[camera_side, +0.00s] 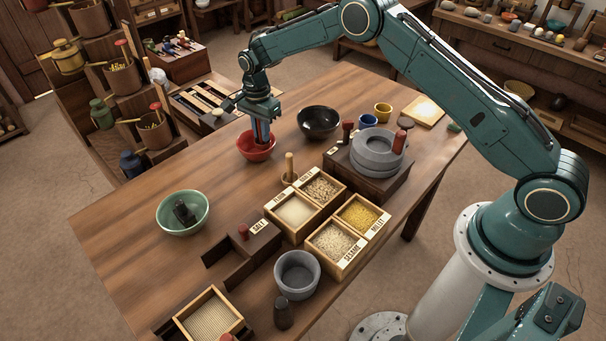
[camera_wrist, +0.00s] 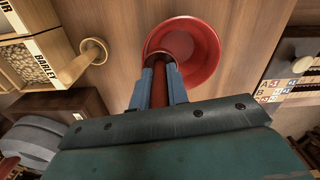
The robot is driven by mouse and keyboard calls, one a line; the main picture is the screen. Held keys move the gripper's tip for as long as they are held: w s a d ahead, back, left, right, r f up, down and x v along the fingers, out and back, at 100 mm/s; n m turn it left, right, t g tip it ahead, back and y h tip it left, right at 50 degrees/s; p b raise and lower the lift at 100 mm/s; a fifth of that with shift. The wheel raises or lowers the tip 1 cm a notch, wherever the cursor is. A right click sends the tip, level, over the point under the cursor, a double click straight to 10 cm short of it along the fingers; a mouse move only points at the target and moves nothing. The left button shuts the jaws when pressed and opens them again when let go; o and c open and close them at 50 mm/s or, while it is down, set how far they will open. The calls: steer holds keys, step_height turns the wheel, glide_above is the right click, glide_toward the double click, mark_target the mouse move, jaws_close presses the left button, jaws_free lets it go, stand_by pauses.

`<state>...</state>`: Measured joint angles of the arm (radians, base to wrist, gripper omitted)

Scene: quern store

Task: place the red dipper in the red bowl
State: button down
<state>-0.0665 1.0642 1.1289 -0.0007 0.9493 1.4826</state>
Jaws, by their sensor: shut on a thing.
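The red bowl (camera_side: 257,148) stands on the wooden table near its far left edge. My gripper (camera_side: 261,138) points down over the bowl, with its fingertips at the bowl's opening. In the wrist view my gripper (camera_wrist: 159,78) is shut on the red dipper (camera_wrist: 160,88), whose dark red shaft shows between the two blue fingers. The red bowl also shows in the wrist view (camera_wrist: 208,50), just beyond the fingertips. The dipper's lower end lies over or within the bowl at its near side. I cannot tell whether it touches the bowl's bottom.
A black bowl (camera_side: 319,122) stands to the right of the red bowl. A wooden pestle-like stand (camera_side: 290,170) and a divided grain box (camera_side: 297,212) are nearer. A green bowl (camera_side: 182,212) stands at left. Bare table (camera_side: 225,185) lies between the green and red bowls.

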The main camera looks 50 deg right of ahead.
steer(key=shift+f, duration=0.2)
steer(key=c, duration=1.4)
jaws_free()
steer(key=shift+o, duration=0.2)
steer(key=shift+r, duration=0.1)
step_height(320, 180, up, 12)
steer(key=shift+f, duration=0.15)
steer(key=shift+r, duration=0.7)
